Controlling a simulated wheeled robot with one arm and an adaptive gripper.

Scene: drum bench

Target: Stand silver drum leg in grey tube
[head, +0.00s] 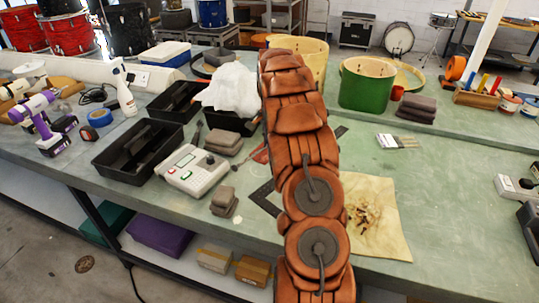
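I cannot make out the silver drum leg or the grey tube in the head view. My orange-brown arm rises through the middle of the picture and hides a strip of the bench (455,215) behind it. My gripper does not show, so whether it holds anything cannot be seen.
Left of my arm are a black tray (112,172), a light grey keypad device (190,178), folded grey cloths (223,141) and a white crumpled bag (231,88). The right front bench is mostly clear.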

